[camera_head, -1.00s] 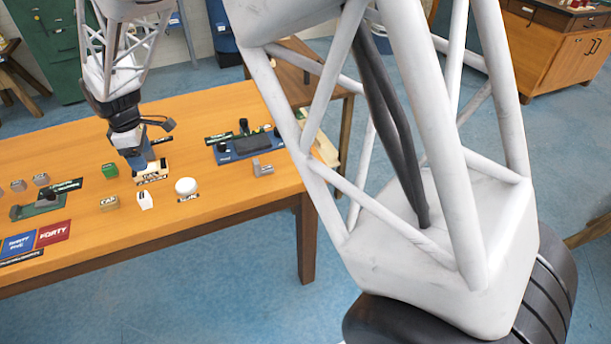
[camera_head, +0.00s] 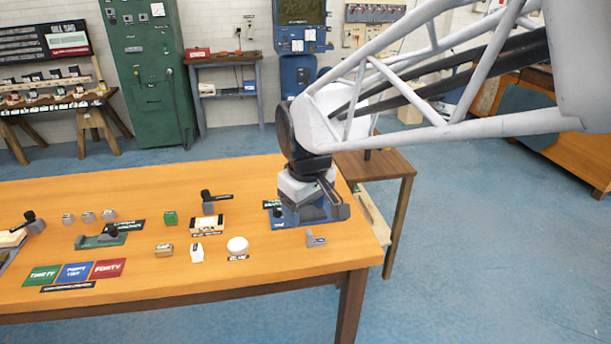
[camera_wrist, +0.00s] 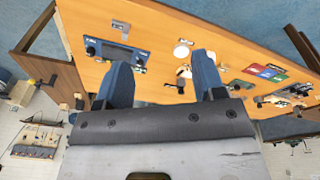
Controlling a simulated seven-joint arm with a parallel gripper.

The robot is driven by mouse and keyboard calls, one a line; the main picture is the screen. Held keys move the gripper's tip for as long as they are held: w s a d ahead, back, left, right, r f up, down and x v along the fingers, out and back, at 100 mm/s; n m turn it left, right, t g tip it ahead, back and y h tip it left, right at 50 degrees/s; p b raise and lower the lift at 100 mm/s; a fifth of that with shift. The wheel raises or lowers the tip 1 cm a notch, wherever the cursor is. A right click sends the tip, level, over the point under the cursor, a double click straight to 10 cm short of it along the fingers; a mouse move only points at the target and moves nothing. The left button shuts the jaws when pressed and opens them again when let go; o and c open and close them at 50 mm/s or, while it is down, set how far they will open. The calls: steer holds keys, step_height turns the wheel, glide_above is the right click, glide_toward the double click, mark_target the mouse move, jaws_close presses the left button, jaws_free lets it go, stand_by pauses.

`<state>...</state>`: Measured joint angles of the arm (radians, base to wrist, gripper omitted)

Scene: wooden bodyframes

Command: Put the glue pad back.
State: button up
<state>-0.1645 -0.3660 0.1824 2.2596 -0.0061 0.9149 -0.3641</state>
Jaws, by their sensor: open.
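A round white pad (camera_head: 237,245), which I take to be the glue pad, lies on the wooden table (camera_head: 120,300) behind a small dark label. It also shows in the wrist view (camera_wrist: 181,51). My gripper (camera_wrist: 160,66) is open, its two blue fingers apart, with nothing visibly held between them. In the head view my gripper (camera_head: 305,208) is above or in front of the blue fixture (camera_head: 276,222), right of the pad. Its fingertips blend with the blue fixture there, so contact cannot be told.
Coloured cards (camera_head: 75,272) lie at the left. The table's front strip is mostly clear.

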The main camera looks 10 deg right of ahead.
steer(key=s+d+m, duration=0.3)
steer(key=s+d, duration=0.1)
steer(key=s, duration=0.4)
steer(key=s+d+m, duration=0.3)
steer(key=s+d, duration=0.1)
steer(key=s, duration=0.4)
steer(key=shift+f+t, duration=0.35)
steer(key=shift+t, duration=0.05)
